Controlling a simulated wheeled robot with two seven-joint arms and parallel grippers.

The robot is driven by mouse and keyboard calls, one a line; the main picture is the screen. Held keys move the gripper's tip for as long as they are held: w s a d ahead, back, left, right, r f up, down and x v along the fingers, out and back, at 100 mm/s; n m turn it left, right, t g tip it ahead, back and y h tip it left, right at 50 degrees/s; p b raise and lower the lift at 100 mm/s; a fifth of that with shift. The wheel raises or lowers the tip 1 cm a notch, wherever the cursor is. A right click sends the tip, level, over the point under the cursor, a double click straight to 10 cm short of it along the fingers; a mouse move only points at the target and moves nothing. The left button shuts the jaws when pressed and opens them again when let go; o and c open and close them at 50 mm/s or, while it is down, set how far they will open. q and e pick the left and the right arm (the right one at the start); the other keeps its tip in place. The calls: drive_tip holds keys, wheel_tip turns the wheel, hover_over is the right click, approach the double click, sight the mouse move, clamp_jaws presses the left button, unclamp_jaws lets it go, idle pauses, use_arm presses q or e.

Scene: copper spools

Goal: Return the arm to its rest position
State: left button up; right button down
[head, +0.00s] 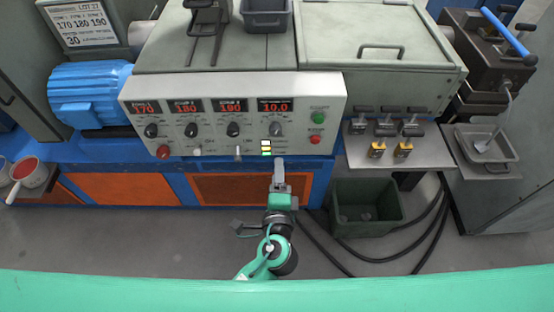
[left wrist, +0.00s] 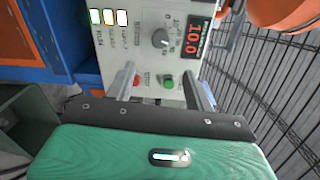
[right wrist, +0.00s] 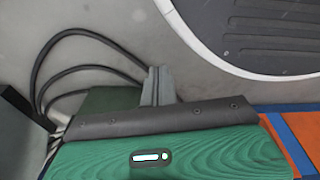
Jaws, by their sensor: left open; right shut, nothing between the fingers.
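My left gripper (head: 279,175) is in front of the control panel (head: 235,160), below its lower right part. In the left wrist view its two fingers (left wrist: 163,88) are spread with nothing between them. The panel's red and green buttons (left wrist: 168,83) show behind the gap, and I see no contact. My right gripper (right wrist: 158,85) shows only in the right wrist view. Its fingers are pressed together and empty, above the grey floor. The right arm cannot be made out in the head view.
A dark green bin (head: 367,207) stands on the floor right of my left arm, with black cables (head: 430,225) beside it. A small shelf (head: 385,153) holds several clamps. A blue motor (head: 88,95) and a ladle (head: 28,175) are at left. Bare floor (head: 130,235) lies below left.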

use_arm(q)
drive_tip(key=shift+s, duration=0.85)
use_arm(e)
drive_tip(key=shift+w+a+r, duration=0.15)
drive_tip(key=shift+w+r, duration=0.15)
drive_tip(key=shift+r, duration=0.05)
